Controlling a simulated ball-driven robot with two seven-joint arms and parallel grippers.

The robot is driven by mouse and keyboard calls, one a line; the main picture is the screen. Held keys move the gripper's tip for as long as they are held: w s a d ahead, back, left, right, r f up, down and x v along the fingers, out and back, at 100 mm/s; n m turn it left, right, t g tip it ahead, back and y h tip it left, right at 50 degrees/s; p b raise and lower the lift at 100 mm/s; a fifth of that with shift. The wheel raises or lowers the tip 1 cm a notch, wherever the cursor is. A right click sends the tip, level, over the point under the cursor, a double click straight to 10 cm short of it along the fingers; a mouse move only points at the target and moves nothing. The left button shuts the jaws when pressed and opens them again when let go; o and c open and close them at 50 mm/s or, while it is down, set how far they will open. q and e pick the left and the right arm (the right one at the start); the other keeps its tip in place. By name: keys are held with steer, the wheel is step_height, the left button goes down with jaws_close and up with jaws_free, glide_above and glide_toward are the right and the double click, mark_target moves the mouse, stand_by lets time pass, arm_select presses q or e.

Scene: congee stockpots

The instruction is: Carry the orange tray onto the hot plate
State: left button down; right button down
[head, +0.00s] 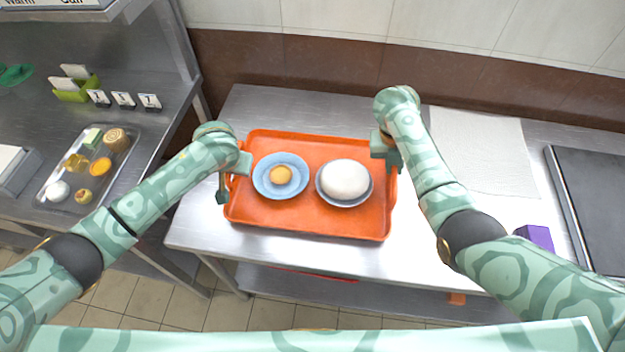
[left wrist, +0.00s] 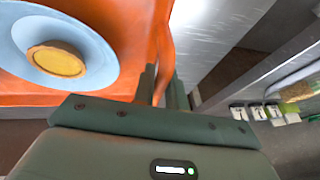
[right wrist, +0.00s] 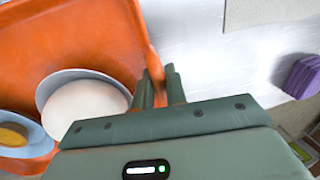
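The orange tray (head: 290,220) lies level over the steel table, carrying two dishes. One is a blue plate (head: 262,187) with a round yellow item (head: 281,175); the other is a bowl (head: 345,201) with a white rounded mound (head: 346,178). My left gripper (head: 223,190) is at the tray's left end, its fingers (left wrist: 163,88) close on either side of the orange handle. My right gripper (head: 392,162) is at the right end, its fingers (right wrist: 159,88) close together at the tray's edge. A dark flat slab (head: 597,200), apparently the hot plate, is at far right.
A pale ribbed mat (head: 485,150) and a purple block (head: 535,237) lie between the tray and the dark slab. A left counter (head: 180,100) holds a metal food tray (head: 120,160) and small number signs (head: 123,100). A tiled wall closes the back.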

arm_select(q)
steer(key=shift+r, duration=0.1)
arm_select(e)
steer(key=shift+w+r, duration=0.1)
steer(key=shift+r, duration=0.05)
